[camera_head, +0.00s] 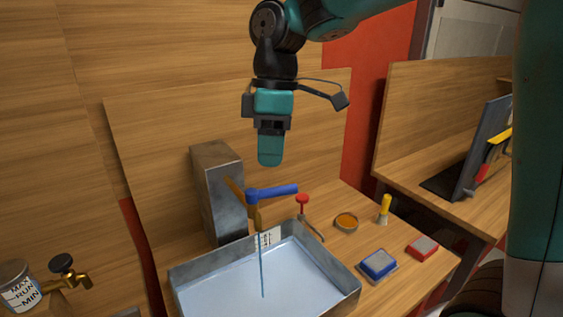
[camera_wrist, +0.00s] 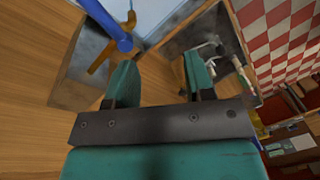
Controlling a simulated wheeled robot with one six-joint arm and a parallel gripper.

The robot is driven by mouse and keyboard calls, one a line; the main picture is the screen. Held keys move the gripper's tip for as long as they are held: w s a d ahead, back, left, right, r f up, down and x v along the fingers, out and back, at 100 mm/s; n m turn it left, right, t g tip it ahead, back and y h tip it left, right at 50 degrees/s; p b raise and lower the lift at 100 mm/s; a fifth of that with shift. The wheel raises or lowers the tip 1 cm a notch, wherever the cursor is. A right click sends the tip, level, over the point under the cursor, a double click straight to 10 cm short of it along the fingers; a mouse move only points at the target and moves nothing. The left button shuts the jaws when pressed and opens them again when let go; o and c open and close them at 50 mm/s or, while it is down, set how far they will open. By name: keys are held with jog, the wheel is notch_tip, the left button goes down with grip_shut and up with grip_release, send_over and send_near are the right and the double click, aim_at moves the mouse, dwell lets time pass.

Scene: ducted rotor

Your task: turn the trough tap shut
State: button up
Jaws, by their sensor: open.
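The trough tap has a blue lever (camera_head: 278,192) pointing right above a brass body (camera_head: 254,218). A thin stream of water (camera_head: 261,268) runs from it into the metal trough (camera_head: 180,272). My gripper (camera_head: 270,164) hangs above the lever in the head view, pointing down, apart from it. In the wrist view my gripper (camera_wrist: 161,78) has its two green fingers spread with nothing between them. The blue lever (camera_wrist: 108,25) also shows there, beyond the left finger at the upper left, with a brass part (camera_wrist: 101,56) beside it.
A tall metal box (camera_head: 220,190) stands behind the trough. To the right are a red-topped valve (camera_head: 302,200), an orange dish (camera_head: 346,221), a yellow-handled tool (camera_head: 385,207), and blue (camera_head: 378,264) and red (camera_head: 422,247) blocks. Another brass tap (camera_head: 68,280) is at lower left.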

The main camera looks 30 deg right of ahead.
jog(key=w+d+r+n+g+h+p, duration=0.1)
jog(key=w+d+r+n+p, duration=0.2)
jog(key=w+d+r, duration=0.4)
jog(key=p, duration=0.1)
send_near(275, 192)
jog(key=f, duration=0.3)
jog(key=d+f, duration=0.1)
jog(key=f, duration=0.2)
jog(key=s+f, duration=0.1)
jog(key=f, duration=0.1)
jog(key=shift+d+f, duration=0.4)
grip_shut()
